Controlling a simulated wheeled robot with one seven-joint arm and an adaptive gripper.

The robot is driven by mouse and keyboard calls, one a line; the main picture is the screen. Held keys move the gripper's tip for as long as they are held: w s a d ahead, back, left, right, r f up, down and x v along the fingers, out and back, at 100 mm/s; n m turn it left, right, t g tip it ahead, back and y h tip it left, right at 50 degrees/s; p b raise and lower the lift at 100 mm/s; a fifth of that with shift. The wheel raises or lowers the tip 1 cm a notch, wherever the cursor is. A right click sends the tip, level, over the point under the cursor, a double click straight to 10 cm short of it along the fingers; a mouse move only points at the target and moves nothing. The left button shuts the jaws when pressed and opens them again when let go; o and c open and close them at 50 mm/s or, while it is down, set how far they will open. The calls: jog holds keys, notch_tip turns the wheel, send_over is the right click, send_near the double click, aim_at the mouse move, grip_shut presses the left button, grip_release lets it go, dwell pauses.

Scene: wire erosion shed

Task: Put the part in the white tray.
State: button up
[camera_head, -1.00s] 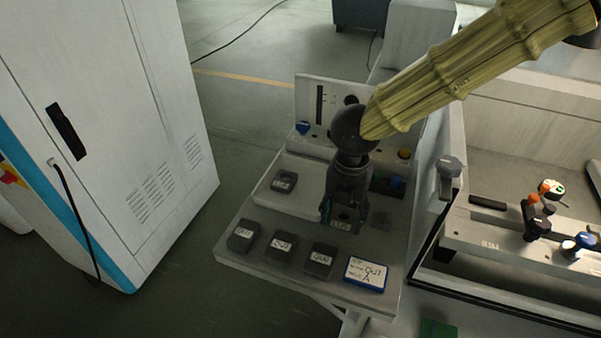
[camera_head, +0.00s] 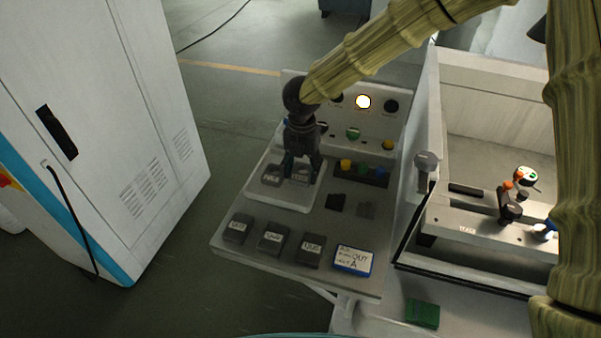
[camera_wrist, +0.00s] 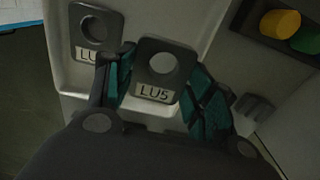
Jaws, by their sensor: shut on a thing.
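The part in hand is a dark grey plate with a round hole and the label LU5 (camera_wrist: 155,92). My gripper (camera_head: 300,178) is shut on it, with teal finger pads on both sides of the part in the wrist view (camera_wrist: 160,85). The white tray (camera_head: 281,201) lies under my gripper, and the held part is over its right half. I cannot tell whether the part touches the tray floor. A similar dark part (camera_head: 271,175) lies in the tray's left half; it also shows in the wrist view (camera_wrist: 95,33), its label partly hidden by a finger.
Three labelled dark blocks stand along the bench front: left (camera_head: 237,228), middle (camera_head: 273,239) and right (camera_head: 312,250). A blue-edged card (camera_head: 353,260) lies beside them. A holder with coloured pieces (camera_head: 362,174) is right of the tray. A control panel (camera_head: 385,118) rises behind.

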aim_at(300, 176)
jog(key=shift+w+a+r, duration=0.15)
jog(key=shift+w+a, duration=0.05)
jog(key=shift+w, duration=0.05)
notch_tip(300, 176, down, 3)
jog(key=shift+w+f+p, duration=0.1)
jog(key=shift+w+p, duration=0.05)
jog(key=shift+p, duration=0.85)
jog(key=shift+f, duration=0.25)
jog(key=shift+f, duration=0.15)
jog(key=o, duration=1.1)
notch_tip(300, 176, up, 12)
jog(key=b, duration=0.3)
